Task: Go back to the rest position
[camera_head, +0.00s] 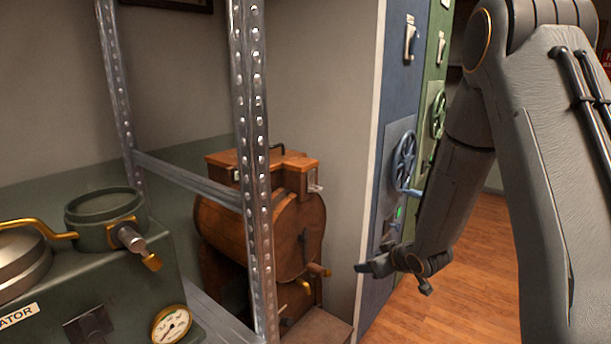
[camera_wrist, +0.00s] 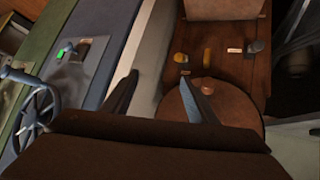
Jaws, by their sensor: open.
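My gripper (camera_head: 375,268) is in the head view, right of centre, at the lower end of my bent arm. It points left, in front of the blue cabinet's lower edge. In the wrist view my gripper (camera_wrist: 160,98) shows two dark fingers spread apart, with nothing between them. The left finger is over the pale wall edge and the right finger overlaps the view of the wooden barrel machine (camera_wrist: 228,100). In the head view this wooden machine (camera_head: 285,225) stands left of my gripper, apart from it.
A green machine with a gauge (camera_head: 171,325) fills the lower left. The blue cabinet (camera_head: 402,110) with a handwheel (camera_head: 405,160) and a green cabinet (camera_head: 437,60) stand behind my arm. Wooden floor (camera_head: 425,312) is clear at the lower right.

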